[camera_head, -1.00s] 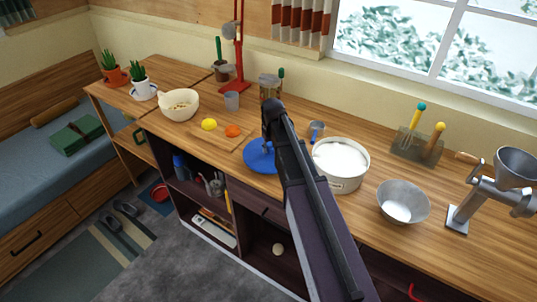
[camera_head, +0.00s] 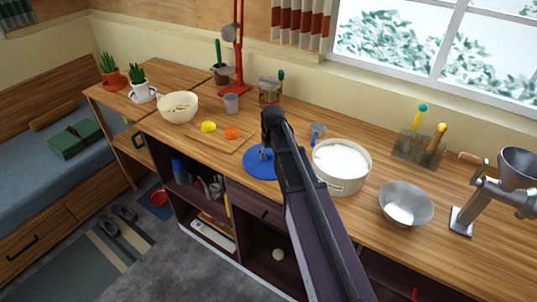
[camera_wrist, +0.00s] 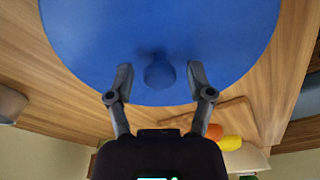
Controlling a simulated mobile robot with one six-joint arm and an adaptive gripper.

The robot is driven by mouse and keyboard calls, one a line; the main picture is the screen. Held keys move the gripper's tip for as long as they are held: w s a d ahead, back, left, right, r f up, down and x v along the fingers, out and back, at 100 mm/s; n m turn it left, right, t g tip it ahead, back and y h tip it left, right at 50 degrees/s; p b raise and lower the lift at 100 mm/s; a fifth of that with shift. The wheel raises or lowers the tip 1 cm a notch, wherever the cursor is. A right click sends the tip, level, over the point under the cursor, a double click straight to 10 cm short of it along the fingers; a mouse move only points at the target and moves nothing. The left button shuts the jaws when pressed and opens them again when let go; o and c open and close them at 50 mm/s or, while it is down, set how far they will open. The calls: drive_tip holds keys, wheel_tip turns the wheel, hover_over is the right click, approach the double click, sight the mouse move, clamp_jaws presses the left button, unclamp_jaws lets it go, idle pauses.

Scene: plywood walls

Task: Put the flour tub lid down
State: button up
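The flour tub lid is a blue disc with a round knob, lying flat on the wooden counter in the head view (camera_head: 258,168). It fills the upper part of the wrist view (camera_wrist: 160,30). My gripper (camera_wrist: 160,82) is open, with one finger on each side of the knob and a visible gap to each. In the head view my arm hides part of the lid's right side and most of my gripper. The flour tub (camera_head: 342,182) is white, round and uncovered, full of white flour, to the right of the lid.
A cutting board (camera_head: 213,140) with a lemon (camera_head: 208,127) and an orange fruit (camera_head: 232,133) is left of the lid. A blue-handled scoop (camera_head: 317,130) stands behind, near the tub. A metal bowl (camera_head: 405,205) and a grinder (camera_head: 490,195) are to the right.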

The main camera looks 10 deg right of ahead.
sight(271, 162)
drive_tip(key=shift+r, duration=0.1)
idle(0.3)
wheel_tip(271, 162, up, 12)
drive_tip(key=s+p, duration=0.1)
drive_tip(key=p, duration=1.1)
drive_tip(key=shift+s+d, duration=0.15)
drive_tip(key=shift+s, duration=0.05)
idle(0.5)
drive_tip(key=s+m+g, duration=0.1)
drive_tip(key=s+m, duration=0.1)
drive_tip(key=s, duration=1.8)
drive_tip(key=shift+a+m, duration=0.3)
drive_tip(key=shift+a, duration=0.05)
drive_tip(key=shift+w, duration=0.1)
wheel_tip(271, 162, down, 2)
drive_tip(key=shift+f+b, duration=0.25)
drive_tip(key=shift+b, duration=0.85)
